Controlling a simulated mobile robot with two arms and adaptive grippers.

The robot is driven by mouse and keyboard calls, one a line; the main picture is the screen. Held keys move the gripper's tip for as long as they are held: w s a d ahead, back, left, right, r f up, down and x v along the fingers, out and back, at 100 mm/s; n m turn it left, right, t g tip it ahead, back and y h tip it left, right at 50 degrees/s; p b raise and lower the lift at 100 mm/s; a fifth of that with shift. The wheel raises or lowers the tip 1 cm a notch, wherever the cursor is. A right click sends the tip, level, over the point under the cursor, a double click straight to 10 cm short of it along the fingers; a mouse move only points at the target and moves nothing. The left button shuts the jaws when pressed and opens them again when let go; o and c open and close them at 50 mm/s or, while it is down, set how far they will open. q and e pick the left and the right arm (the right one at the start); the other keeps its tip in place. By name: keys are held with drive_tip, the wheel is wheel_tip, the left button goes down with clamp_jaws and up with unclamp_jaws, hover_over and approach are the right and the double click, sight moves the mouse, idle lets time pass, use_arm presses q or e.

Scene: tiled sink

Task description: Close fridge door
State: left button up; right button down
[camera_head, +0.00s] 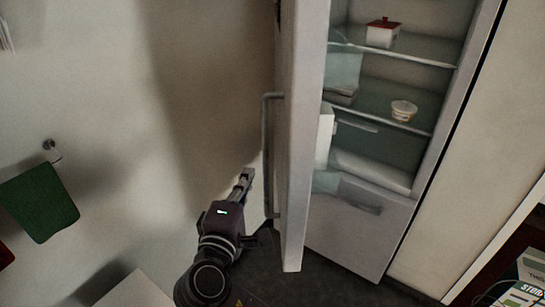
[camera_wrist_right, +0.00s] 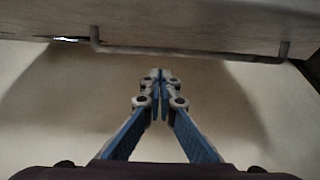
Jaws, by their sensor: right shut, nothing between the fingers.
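The fridge door (camera_head: 305,130) stands wide open, seen nearly edge-on in the head view, with a long bar handle (camera_head: 267,155) on its left, outer face. The open fridge interior (camera_head: 385,75) is to the right of the door. My right gripper (camera_head: 247,174) is shut and empty, on the outer side of the door, left of the handle. In the right wrist view the fingertips (camera_wrist_right: 158,75) are together, just below the handle (camera_wrist_right: 190,52), with a visible gap to it. The door's face (camera_wrist_right: 200,25) runs across the top there. My left gripper is not in view.
Glass shelves hold a white box with a red lid (camera_head: 382,33) and a small cup (camera_head: 403,110). A closed lower compartment (camera_head: 355,225) is below. A wall with a green towel (camera_head: 40,202) is at left. Dark floor (camera_head: 340,288) shows under the door.

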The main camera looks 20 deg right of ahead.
drive_tip(key=w+d+p, duration=0.4)
drive_tip(key=w+d, duration=0.3)
drive_tip(key=d, duration=0.2)
drive_tip(key=shift+w+r, duration=0.25)
drive_tip(key=shift+r, duration=0.05)
